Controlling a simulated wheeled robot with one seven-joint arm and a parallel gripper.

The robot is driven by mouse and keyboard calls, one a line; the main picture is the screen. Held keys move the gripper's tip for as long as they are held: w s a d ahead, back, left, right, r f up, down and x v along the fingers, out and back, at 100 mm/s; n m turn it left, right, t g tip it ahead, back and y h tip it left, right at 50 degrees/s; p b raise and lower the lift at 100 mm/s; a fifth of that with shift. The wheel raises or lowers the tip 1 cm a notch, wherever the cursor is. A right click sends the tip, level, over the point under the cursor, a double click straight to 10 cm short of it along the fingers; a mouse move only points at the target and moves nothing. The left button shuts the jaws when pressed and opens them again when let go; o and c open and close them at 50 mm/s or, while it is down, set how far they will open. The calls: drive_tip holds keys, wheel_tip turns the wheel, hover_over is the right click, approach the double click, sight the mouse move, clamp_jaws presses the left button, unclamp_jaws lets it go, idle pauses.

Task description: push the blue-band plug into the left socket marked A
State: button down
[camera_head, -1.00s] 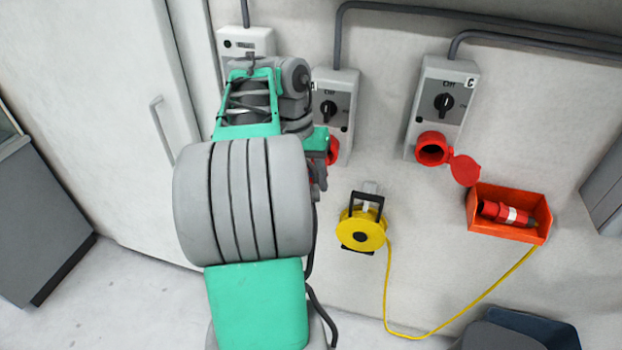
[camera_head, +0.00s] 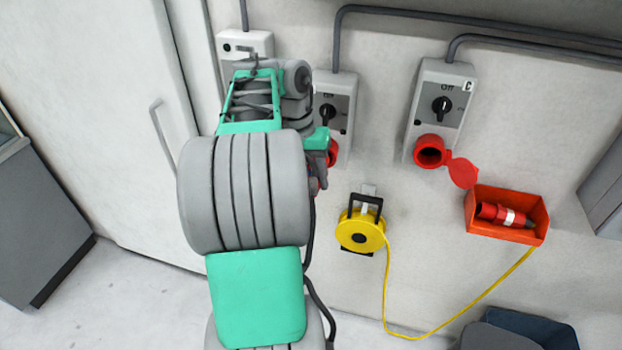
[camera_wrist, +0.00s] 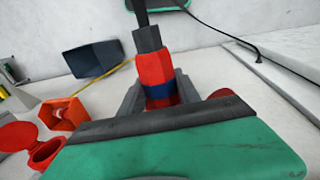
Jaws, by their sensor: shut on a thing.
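The red plug (camera_wrist: 155,68) with a blue band (camera_wrist: 160,90) sits between the jaws of my gripper (camera_wrist: 160,97) in the wrist view. The gripper is shut on it; the plug's grey cable end points away from the gripper. In the head view my arm hides the gripper and almost all of the plug. The left socket box (camera_head: 245,43) is on the wall, with its lower part and socket hidden behind my arm. I cannot read its mark. A red rounded part (camera_wrist: 222,93) shows beside the right jaw; I cannot tell whether the plug touches a socket.
A middle box (camera_head: 337,95) is partly behind my arm. The right box (camera_head: 440,105), marked C, has a red socket with its lid open. An orange bin (camera_head: 540,222) holds a red plug with a white band. A yellow cable reel (camera_head: 350,232) hangs below the middle box.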

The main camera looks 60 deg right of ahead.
drive_tip(key=shift+w+d+r+p, duration=0.1)
drive_tip(key=shift+w+d+p, duration=0.1)
drive_tip(key=shift+d+p, duration=0.7)
drive_tip(key=shift+w+d+p, duration=0.15)
drive_tip(key=shift+d+p, duration=0.15)
drive_tip(key=shift+d, duration=1.05)
idle(2.1)
drive_tip(key=c, duration=1.7)
unclamp_jaws()
drive_tip(key=shift+d, duration=0.1)
drive_tip(key=o, duration=0.9)
drive_tip(key=shift+o, duration=0.2)
drive_tip(key=r, duration=0.4)
drive_tip(key=w+r, duration=0.1)
drive_tip(key=r, duration=0.1)
drive_tip(key=shift+w+r, duration=0.1)
drive_tip(key=shift+r, duration=0.15)
drive_tip(key=shift+w+a+r, duration=0.2)
drive_tip(key=shift+a+r, duration=0.05)
drive_tip(key=shift+r, duration=0.2)
